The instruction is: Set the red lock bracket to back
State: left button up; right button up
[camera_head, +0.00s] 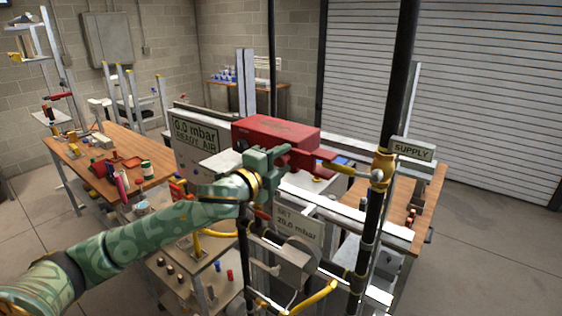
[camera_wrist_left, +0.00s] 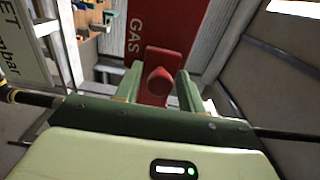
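My left gripper (camera_head: 284,158) reaches the red part from the left. In the left wrist view its fingers (camera_wrist_left: 158,88) stand apart on either side of the knob, with space beside it. Whether they touch the red bar is unclear. My right gripper is not in view.
A red box (camera_head: 275,132) stands behind the gripper. Dark vertical pipes (camera_head: 378,190), a yellow fitting (camera_head: 382,167) and a SUPPLY sign (camera_head: 412,148) are to the right. A SET sign (camera_head: 298,222) hangs below. Wooden tables (camera_head: 126,140) with small items stand at left.

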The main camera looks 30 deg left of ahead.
pick_arm(q)
grip_shut()
jog(key=a, duration=0.4)
jog(key=shift+w+a+f, duration=0.1)
jog(key=shift+w+a, duration=0.1)
jog(key=o, duration=0.9)
grip_release()
jog(key=shift+c, duration=0.2)
jog(key=s+a, duration=0.1)
jog(key=s, duration=1.5)
jog(key=shift+s+a+b, duration=0.15)
jog(key=shift+s+b, duration=0.05)
jog(key=shift+b, duration=0.25)
